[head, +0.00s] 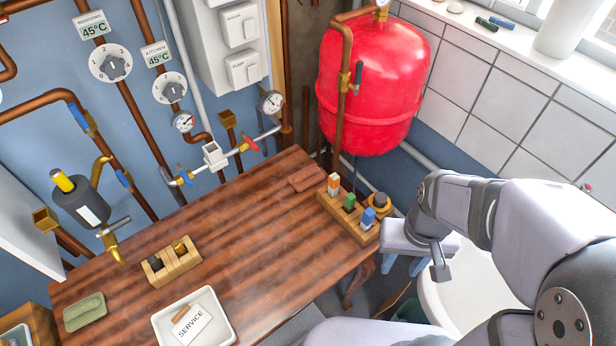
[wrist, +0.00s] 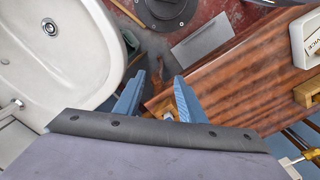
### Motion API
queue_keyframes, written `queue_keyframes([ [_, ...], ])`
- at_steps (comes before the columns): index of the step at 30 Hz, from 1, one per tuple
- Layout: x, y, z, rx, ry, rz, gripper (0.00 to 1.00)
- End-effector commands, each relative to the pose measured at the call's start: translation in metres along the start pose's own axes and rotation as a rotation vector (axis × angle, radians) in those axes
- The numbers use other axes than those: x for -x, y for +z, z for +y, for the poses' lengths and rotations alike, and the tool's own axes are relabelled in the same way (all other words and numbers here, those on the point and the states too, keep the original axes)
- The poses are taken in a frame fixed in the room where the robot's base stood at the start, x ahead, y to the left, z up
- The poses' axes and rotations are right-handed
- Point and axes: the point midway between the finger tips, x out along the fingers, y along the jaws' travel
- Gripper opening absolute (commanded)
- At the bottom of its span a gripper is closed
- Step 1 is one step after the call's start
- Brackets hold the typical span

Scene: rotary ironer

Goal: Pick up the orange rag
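A folded reddish-orange cloth, which looks like the orange rag (head: 307,178), lies flat at the back right of the wooden table (head: 270,250). I cannot make it out in the wrist view. My gripper (head: 404,266) is off the table's right edge, to the right of and nearer than the rag, with a wooden rack between them. Its two blue fingers point down and stand apart in the wrist view (wrist: 158,82). Nothing is held between them.
The wooden rack (head: 337,216) holds several coloured pieces beside the rag. A smaller wooden block (head: 172,262), a green folded cloth (head: 85,311) and a white tray (head: 232,334) are also on the table. A red tank (head: 372,85) hangs behind. A white basin (wrist: 88,30) is beside my gripper.

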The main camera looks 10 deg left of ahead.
Motion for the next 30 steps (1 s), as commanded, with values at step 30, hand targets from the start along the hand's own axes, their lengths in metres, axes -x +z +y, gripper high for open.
queue_keyframes([
  [30,-0.013,-0.024,-0.005,0.152,0.053,0.007,0.68],
])
